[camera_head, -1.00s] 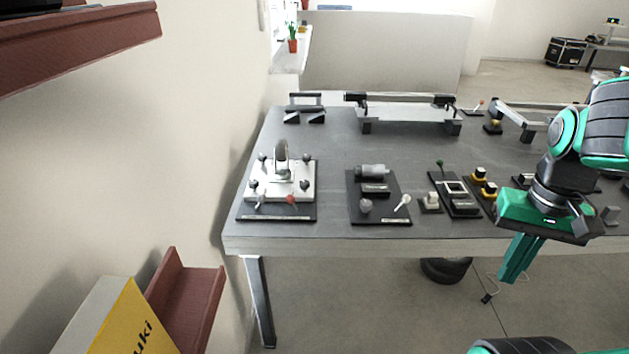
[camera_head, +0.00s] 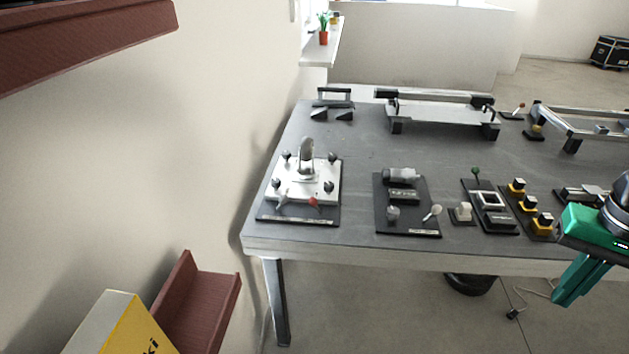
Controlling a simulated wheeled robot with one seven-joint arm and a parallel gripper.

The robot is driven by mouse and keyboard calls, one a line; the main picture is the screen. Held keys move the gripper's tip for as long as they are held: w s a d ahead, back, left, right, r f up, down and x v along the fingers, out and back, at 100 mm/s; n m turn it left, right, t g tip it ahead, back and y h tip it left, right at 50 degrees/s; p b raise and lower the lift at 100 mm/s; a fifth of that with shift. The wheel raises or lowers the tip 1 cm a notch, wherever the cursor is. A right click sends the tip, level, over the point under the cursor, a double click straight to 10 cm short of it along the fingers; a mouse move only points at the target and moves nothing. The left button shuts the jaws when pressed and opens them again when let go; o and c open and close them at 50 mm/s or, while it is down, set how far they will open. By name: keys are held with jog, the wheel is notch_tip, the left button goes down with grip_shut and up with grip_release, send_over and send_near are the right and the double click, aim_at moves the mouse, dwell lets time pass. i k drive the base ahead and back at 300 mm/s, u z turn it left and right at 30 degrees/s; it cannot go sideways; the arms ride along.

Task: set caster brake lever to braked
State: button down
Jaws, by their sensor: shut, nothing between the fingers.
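A white caster plate (camera_head: 318,188) sits on a black base at the left of the table. A grey upright part rises from its middle, and several dark knobs stand around it. A small lever with a red end (camera_head: 313,201) is at the plate's front edge; it looks like the brake lever, but its setting is too small to tell. My gripper (camera_head: 565,296) is at the right edge, in front of the table and far right of the plate. Its green fingers point down, shut and empty. Part of my arm is cut off by the frame.
Right of the plate, a black board (camera_head: 408,222) carries a cylinder and knobs. Further right are a switch panel (camera_head: 490,212) and yellow-black buttons (camera_head: 543,221). Rail frames (camera_head: 440,110) stand at the back. A reddish shelf (camera_head: 215,305) is at lower left. The table's middle is clear.

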aim_at(313, 202)
jog(key=i, duration=0.85)
jog(key=u, duration=0.05)
